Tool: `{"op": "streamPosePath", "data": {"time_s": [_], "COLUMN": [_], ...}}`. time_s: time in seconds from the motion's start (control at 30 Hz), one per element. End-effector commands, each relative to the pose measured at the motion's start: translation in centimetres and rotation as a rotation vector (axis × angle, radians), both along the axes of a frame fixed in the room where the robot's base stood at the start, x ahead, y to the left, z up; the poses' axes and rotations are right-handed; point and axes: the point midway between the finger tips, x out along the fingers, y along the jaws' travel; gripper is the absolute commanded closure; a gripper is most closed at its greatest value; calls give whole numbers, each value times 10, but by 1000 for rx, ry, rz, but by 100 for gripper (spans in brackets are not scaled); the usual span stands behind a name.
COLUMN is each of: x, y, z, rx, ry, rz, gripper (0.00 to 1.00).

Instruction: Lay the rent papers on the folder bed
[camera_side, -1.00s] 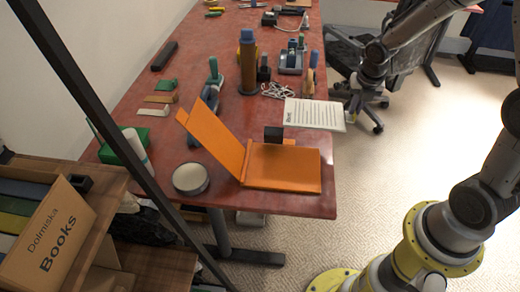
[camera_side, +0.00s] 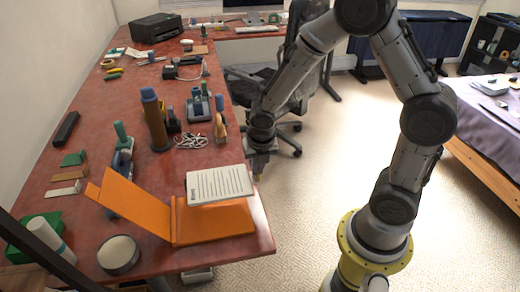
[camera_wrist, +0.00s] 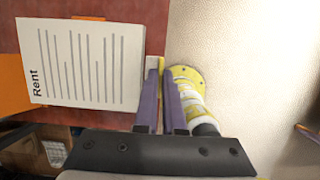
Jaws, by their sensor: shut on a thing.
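The rent papers (camera_side: 221,183) are a thin white printed stack, marked "Rent" in the wrist view (camera_wrist: 78,62). My gripper (camera_side: 257,174) is shut on their right edge; its purple fingers (camera_wrist: 163,72) show in the wrist view. The orange folder lies open on the red desk, its bed (camera_side: 215,224) flat and its cover (camera_side: 133,207) tilted up to the left. The papers overlap the back part of the bed in the side view and look held a little above it. They hide the bed's back edge.
A round grey-lidded tin (camera_side: 118,254) stands left of the folder. The desk's right edge runs close beside the bed, with open floor beyond.

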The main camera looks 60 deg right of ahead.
Motion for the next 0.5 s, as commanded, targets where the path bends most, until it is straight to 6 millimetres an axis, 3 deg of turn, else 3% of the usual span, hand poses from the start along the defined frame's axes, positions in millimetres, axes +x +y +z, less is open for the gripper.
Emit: {"op": "streamPosePath", "data": {"time_s": [0.03,0.2,0.5], "x": [-6,-21,-29], "y": [14,40,53], "z": [-4,-15,-24], "rx": [0,1,2], "ry": [0,-5,-9], "rz": [10,8,1], "gripper": [100,100,100]}}
